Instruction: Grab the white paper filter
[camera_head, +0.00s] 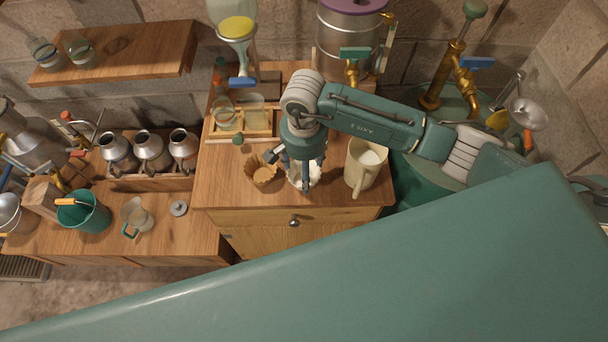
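The white paper filter (316,174) stands on the wooden cabinet top, partly hidden behind my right gripper. My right gripper (303,180) comes in from the right on a teal arm and points down right at the filter, its fingers overlapping it in the picture. Whether the fingers are apart or closed on the filter cannot be told from here. A brown paper filter (262,174) stands just to the left of the white one. My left gripper is not in view.
A cream jug (364,168) stands close to the right of the white filter. Behind is a wooden rack (262,122) with glass jars. A lower bench at left holds metal cans (149,150), a green bucket (84,216) and a glass jug (136,214). The cabinet top's front edge is clear.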

